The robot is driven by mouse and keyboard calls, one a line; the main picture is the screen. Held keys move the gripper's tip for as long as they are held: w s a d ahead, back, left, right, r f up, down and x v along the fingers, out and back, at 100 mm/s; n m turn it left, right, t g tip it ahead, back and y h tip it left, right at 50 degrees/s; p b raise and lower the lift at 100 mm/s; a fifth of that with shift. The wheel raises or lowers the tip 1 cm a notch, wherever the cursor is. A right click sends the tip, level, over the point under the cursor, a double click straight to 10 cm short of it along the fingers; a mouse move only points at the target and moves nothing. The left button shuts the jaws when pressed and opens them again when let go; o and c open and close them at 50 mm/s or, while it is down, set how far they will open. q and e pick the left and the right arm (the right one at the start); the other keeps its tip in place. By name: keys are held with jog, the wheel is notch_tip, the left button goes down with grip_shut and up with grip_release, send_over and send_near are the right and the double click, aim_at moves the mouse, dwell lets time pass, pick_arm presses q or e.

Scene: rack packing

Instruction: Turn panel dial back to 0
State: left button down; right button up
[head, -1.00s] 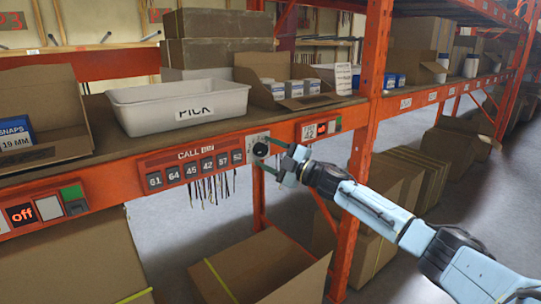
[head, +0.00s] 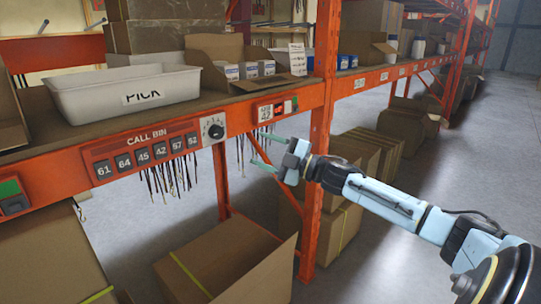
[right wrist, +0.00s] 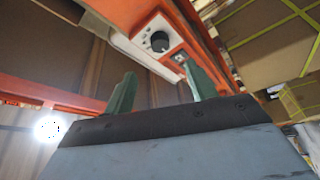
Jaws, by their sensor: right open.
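The panel dial (head: 214,129) is a black round knob on a pale square plate, set in the orange shelf beam at the right end of the CALL BIN panel (head: 143,154). It also shows in the right wrist view (right wrist: 158,41), beyond the fingertips. Its setting is too small to read. My right gripper (head: 263,153) is open and empty, to the right of the dial and a little lower, apart from it. Its green fingers (right wrist: 160,92) stand apart in the right wrist view with nothing between them. My left gripper is not in view.
A white PICK bin (head: 125,93) and an open carton with small boxes (head: 215,62) stand on the shelf above. A small display panel (head: 272,110) is right of the dial. An orange upright (head: 318,150) stands behind my right gripper. Cables hang below the beam.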

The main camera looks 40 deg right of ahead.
jog(key=shift+s+d+f, duration=0.1)
jog(key=shift+s+d, duration=0.15)
jog(key=shift+s, duration=0.35)
jog(key=s+d+f+m+g+h+b, duration=0.1)
jog(key=d+f+m+h, duration=0.25)
jog(key=f, duration=0.95)
jog(key=s+d+f+m+g+h, duration=0.15)
jog(key=f+m+h, duration=0.3)
jog(key=f, duration=0.85)
jog(key=s+a+f+m+g+h, duration=0.1)
jog(key=s+f+g, duration=0.1)
jog(key=s+f, duration=0.35)
jog(key=s+a+f+m+g, duration=0.1)
jog(key=s+f+m, duration=0.1)
jog(key=f, duration=0.7)
jog(key=s+f+m+g+h, duration=0.15)
jog(key=s+f, duration=0.25)
jog(key=f, duration=0.4)
jog(key=s+a+f+g, duration=0.3)
jog(key=s+a+f, duration=0.4)
jog(key=s, duration=0.4)
jog(key=s+a+f+m+g+y+b, duration=0.1)
jog(key=s+a+f+g, duration=0.3)
jog(key=s+a+f, duration=0.4)
jog(key=s+a+f+m+g+y+b, duration=0.1)
jog(key=s+a+f+g, duration=0.2)
jog(key=s+a+f, duration=0.5)
jog(key=s, duration=0.8)
jog(key=shift+a, duration=0.4)
